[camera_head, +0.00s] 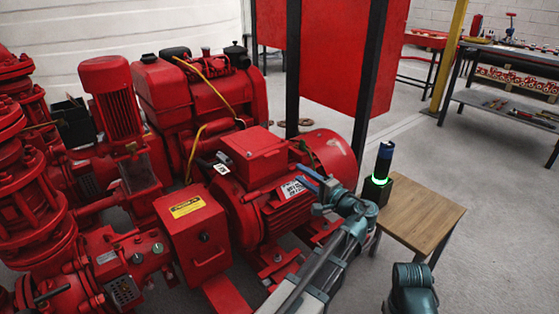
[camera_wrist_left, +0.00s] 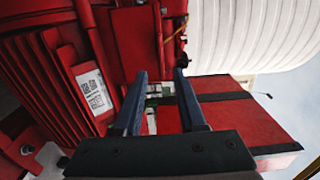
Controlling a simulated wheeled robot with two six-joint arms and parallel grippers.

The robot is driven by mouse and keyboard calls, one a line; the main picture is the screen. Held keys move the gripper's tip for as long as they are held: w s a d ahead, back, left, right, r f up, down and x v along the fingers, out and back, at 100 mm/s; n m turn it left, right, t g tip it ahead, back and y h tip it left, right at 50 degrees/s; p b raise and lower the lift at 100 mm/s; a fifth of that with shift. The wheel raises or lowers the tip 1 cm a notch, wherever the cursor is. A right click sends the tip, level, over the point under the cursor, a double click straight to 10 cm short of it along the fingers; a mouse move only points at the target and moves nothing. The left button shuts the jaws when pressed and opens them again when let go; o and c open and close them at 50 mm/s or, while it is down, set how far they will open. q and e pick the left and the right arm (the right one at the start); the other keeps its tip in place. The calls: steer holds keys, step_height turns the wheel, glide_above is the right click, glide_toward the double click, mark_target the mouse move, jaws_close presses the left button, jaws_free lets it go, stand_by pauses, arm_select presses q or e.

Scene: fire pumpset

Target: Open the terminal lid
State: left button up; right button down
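The terminal box sits on top of the red motor (camera_head: 275,205) in the middle of the head view. Its flat red lid (camera_head: 252,142) looks shut. My left gripper (camera_head: 303,177) is to the right of the box, close in front of the motor's side and apart from the lid in the picture. In the left wrist view its two blue fingers (camera_wrist_left: 159,76) stand apart with nothing between them that I can see gripped. Only part of my right arm shows at the bottom right of the head view; its gripper is out of view.
A red control box (camera_head: 197,235) with a yellow label stands left of the motor. A small wooden table (camera_head: 425,212) with a dark cylinder with a green glowing ring (camera_head: 380,165) is at right. A black post (camera_head: 370,85) and red panel (camera_head: 335,50) stand behind.

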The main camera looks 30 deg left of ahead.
mark_target(273, 155)
arm_select(q)
steer(key=x, duration=1.3)
jaws_close()
stand_by(1.1)
